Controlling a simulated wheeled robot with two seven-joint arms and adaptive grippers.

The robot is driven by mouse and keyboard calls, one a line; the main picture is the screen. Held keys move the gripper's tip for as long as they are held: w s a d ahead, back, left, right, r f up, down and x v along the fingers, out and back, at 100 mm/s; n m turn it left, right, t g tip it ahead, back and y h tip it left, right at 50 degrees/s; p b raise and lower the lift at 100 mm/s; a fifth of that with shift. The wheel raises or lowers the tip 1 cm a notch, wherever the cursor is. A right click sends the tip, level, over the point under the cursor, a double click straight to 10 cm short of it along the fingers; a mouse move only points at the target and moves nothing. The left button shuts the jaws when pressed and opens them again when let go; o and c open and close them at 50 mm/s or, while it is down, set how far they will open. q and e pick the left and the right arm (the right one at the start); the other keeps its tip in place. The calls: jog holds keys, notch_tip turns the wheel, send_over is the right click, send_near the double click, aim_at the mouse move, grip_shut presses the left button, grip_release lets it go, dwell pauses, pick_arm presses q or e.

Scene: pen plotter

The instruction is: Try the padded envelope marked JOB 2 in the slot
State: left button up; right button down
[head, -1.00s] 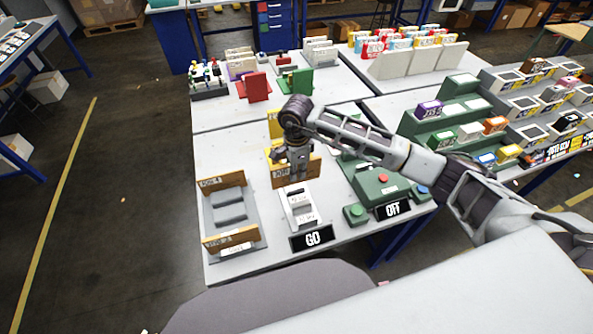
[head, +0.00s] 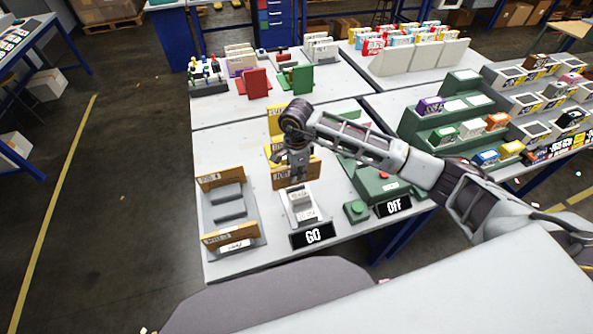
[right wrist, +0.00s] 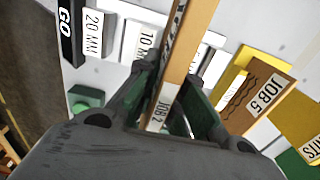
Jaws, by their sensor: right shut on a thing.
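My right gripper (head: 298,178) is shut on a brown padded envelope (right wrist: 190,40). Its JOB 2 label shows between the fingers (right wrist: 160,105) in the right wrist view. In the head view the gripper hangs over the table, just behind the small white block (head: 300,207) near the GO sign. The right wrist view shows a 20 MM label (right wrist: 92,35) and a 10 MM label (right wrist: 145,40) on white parts beside the envelope. The gripper partly hides the slot, and I cannot tell whether the envelope touches it. My left gripper is not in view.
A grey holder (head: 230,212) with brown envelopes stands at the left. A JOB 5 envelope (right wrist: 255,92) stands in a yellow rack close by.

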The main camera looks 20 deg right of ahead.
aim_at(297, 183)
jog(key=shift+f+b, duration=0.35)
jog(key=shift+f, duration=0.7)
dwell(0.6)
jog(key=shift+f+b, duration=0.8)
jog(key=shift+b, duration=0.15)
dwell(0.7)
jog(key=shift+r, duration=0.15)
dwell(1.0)
jog(key=shift+r+p, duration=1.05)
jog(key=shift+r, duration=1.15)
jog(key=shift+n, duration=0.4)
